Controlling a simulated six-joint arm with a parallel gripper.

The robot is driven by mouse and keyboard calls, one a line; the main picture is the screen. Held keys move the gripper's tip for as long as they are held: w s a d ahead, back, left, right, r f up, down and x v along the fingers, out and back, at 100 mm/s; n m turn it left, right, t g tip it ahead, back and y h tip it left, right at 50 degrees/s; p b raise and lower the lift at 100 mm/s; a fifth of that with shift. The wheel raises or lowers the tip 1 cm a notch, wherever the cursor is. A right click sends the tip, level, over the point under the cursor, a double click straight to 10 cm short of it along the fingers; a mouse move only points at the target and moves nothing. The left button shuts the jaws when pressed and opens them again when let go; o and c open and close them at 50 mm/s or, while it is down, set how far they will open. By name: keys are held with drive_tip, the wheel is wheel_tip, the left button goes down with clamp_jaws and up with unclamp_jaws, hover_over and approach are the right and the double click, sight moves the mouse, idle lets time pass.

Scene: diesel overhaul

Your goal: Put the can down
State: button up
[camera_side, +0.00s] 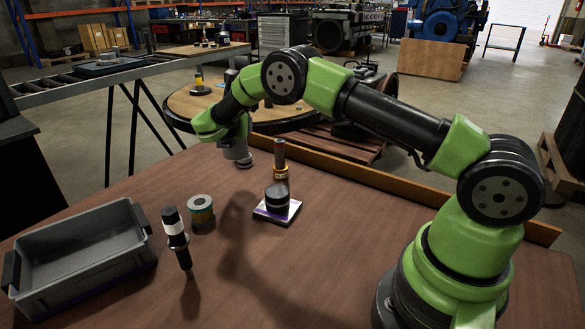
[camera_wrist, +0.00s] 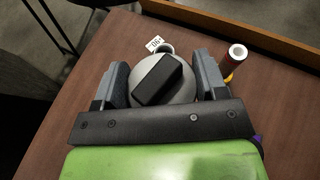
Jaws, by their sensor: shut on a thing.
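The can is a grey rounded body with a black block on top. In the wrist view the can (camera_wrist: 185,92) sits between the two grey fingers of my gripper (camera_wrist: 163,75), which is shut on it. In the side view my gripper (camera_side: 236,143) points down over the far edge area of the wooden table, and the can's grey lower part (camera_side: 238,153) shows below it. Most of the can is hidden by the gripper there. I cannot tell whether its bottom touches the table.
A red-brown cylinder with a yellow base (camera_side: 280,160) stands close right of the can. A banded cylinder (camera_side: 201,213), an upright black-and-white tool (camera_side: 176,238) and a grey bin (camera_side: 85,262) are nearer left. A ledge (camera_side: 375,178) runs behind.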

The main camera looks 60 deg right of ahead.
wheel_tip(320, 180, up, 6)
drive_tip(key=shift+f, duration=0.1)
drive_tip(key=s+d+m+g, duration=0.3)
drive_tip(key=s+m+g, duration=0.1)
drive_tip(key=s, duration=0.6)
drive_tip(key=s+d+m+g+h, duration=0.1)
drive_tip(key=s+d+m+g, duration=0.25)
drive_tip(key=s, duration=0.65)
drive_tip(key=s+d+m+g, duration=0.4)
drive_tip(key=s+g, duration=0.1)
drive_tip(key=s, duration=0.5)
drive_tip(key=shift+n, duration=0.25)
drive_tip(key=shift+s+a+f, duration=0.1)
drive_tip(key=shift+a+f, duration=0.05)
drive_tip(key=shift+f, duration=3.7)
drive_tip(key=shift+s+a+f, duration=0.1)
drive_tip(key=shift+f, duration=3.75)
drive_tip(key=o, duration=1.7)
drive_tip(key=shift+f, duration=0.1)
